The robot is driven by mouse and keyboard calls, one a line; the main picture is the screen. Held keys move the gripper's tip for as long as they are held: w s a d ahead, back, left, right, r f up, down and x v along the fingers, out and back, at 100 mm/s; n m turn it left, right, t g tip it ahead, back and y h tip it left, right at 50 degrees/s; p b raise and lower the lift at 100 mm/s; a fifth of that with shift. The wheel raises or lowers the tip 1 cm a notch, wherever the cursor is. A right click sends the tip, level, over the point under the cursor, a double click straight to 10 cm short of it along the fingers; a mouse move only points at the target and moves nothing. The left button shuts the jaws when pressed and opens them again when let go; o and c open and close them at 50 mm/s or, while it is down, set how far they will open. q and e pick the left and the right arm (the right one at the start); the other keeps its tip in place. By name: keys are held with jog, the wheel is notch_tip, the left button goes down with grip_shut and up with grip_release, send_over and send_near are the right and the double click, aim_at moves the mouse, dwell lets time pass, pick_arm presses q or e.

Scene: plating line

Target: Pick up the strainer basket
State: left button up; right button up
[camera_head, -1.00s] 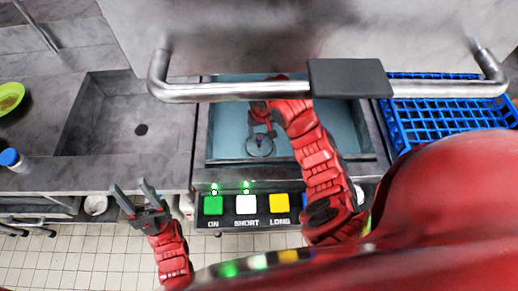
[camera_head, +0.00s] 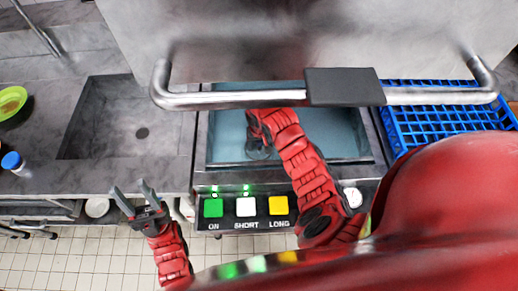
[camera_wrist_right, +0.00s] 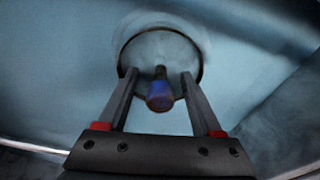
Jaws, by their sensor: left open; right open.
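The strainer basket (camera_wrist_right: 160,48) shows in the right wrist view as a round grey disc with an upright stem and a blue-and-brown knob, in the blue-grey basin. My right gripper (camera_wrist_right: 159,76) is open, with one finger on each side of the knob. Whether a finger touches it I cannot tell. In the head view my right gripper (camera_head: 258,150) reaches down into the basin and hides most of the strainer. My left gripper (camera_head: 135,192) is open and empty, in front of the counter at the left.
A raised hood with a steel bar handle (camera_head: 220,98) crosses above the basin (camera_head: 345,135). A button panel (camera_head: 246,222) is on the basin's front. A blue rack (camera_head: 430,115) stands right. An empty sink (camera_head: 110,120), green bowl (camera_head: 12,102) and blue-capped container (camera_head: 12,161) are left.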

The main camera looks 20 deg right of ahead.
grip_shut()
jog(key=shift+r, duration=0.1)
dwell(0.4)
